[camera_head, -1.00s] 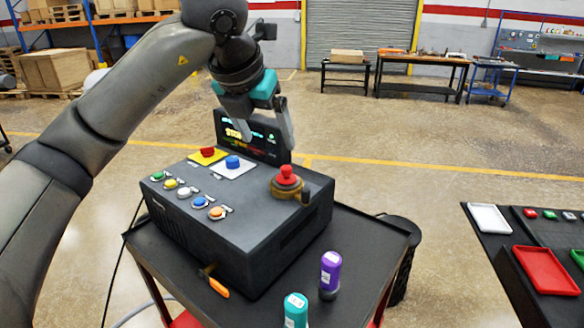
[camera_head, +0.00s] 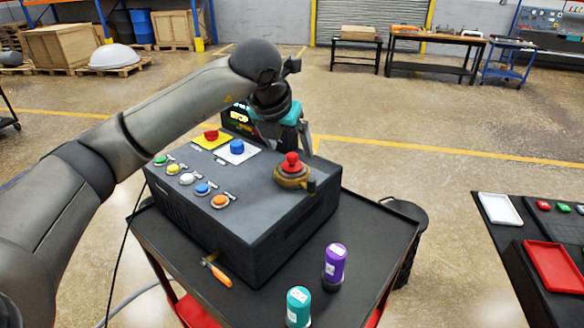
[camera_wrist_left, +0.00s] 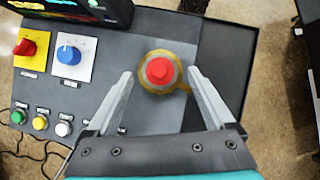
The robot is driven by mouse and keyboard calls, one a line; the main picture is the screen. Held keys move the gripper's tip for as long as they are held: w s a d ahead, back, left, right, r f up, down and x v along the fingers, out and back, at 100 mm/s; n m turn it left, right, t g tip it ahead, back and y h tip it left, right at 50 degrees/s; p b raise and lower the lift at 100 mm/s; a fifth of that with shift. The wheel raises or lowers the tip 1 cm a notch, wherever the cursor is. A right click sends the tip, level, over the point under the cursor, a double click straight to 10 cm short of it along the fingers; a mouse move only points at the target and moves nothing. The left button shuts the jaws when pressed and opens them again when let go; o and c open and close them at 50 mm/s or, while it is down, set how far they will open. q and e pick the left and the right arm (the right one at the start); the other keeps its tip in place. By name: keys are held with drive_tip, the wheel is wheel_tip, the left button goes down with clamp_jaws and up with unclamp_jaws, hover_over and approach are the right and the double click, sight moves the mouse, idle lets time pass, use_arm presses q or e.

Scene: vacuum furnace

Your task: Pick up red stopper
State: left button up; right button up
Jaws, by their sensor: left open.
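The red stopper (camera_head: 291,161) sits upright in a round brass fitting (camera_head: 293,177) on the right part of the dark furnace box's top (camera_head: 250,180). In the left wrist view the red stopper (camera_wrist_left: 160,71) lies ahead of and between the fingers, with the brass ring around it. My left gripper (camera_head: 293,150) is above and behind the stopper in the head view, partly hidden by its own wrist. In the wrist view the left gripper (camera_wrist_left: 158,82) is open and empty, its two fingers apart. My right gripper is in no view.
A red knob (camera_head: 211,135) on a yellow plate and a blue knob (camera_head: 237,147) stand left of the stopper, with several coloured buttons in front. A purple bottle (camera_head: 334,264), a teal bottle (camera_head: 298,306) and an orange-handled tool (camera_head: 216,272) are on the cart.

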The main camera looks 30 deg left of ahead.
sight(292, 155)
use_arm(q)
drive_tip(key=p+x, duration=0.1)
drive_tip(key=x, duration=0.3)
drive_tip(key=shift+w+f, duration=0.1)
drive_tip(key=shift+f, duration=0.2)
drive_tip(key=shift+a, duration=0.1)
drive_tip(key=shift+r, duration=0.1)
clamp_jaws()
